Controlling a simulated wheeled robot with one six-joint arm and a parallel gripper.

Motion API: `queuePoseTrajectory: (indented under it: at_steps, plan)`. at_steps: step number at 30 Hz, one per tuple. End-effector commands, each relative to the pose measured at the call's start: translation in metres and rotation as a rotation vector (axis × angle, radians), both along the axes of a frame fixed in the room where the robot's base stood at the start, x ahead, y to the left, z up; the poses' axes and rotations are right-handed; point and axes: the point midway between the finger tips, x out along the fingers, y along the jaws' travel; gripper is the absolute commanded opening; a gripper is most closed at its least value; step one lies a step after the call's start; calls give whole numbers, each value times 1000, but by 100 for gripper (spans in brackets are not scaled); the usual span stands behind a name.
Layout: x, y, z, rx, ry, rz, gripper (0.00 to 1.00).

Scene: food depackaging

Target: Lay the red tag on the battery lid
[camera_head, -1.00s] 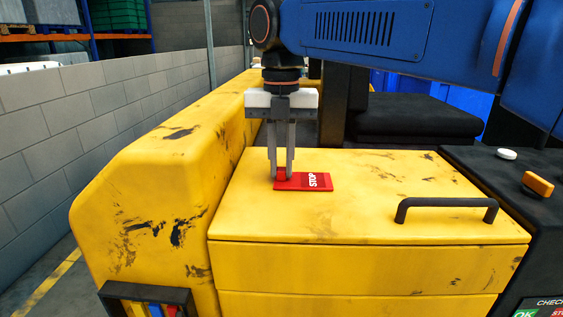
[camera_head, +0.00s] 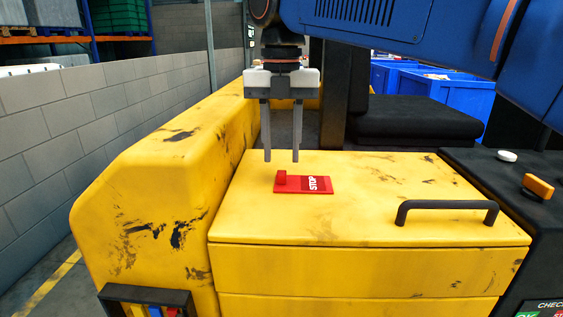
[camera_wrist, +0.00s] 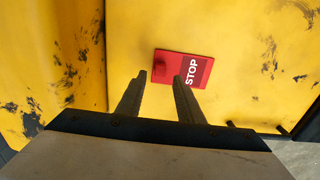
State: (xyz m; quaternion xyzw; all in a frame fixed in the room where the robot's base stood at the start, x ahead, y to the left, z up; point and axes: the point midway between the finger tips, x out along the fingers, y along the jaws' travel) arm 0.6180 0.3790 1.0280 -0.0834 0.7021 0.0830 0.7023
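The red tag (camera_head: 304,184), marked STOP and with a small raised red block at its left end, lies flat on the yellow battery lid (camera_head: 375,220). It also shows in the wrist view (camera_wrist: 183,68), beyond my fingertips. My gripper (camera_head: 281,158) is open and empty above the lid, a little above and behind the tag. In the wrist view its two fingers (camera_wrist: 160,76) are apart with nothing between them.
A black handle (camera_head: 447,206) stands up at the lid's front right. To the right is a black panel with a white button (camera_head: 507,155) and an orange switch (camera_head: 538,185). A raised yellow body side (camera_head: 160,180) runs along the left. Blue crates (camera_head: 445,95) stand behind.

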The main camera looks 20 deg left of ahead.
Motion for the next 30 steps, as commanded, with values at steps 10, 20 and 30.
queuePoseTrajectory:
  at_steps: [10, 20, 30]
  plan:
    - [1, 1, 62, 1, -1, 0, 34]
    - [0, 0, 81, 0, 0, 0, 34]
    - [0, 0, 81, 0, 0, 0, 34]
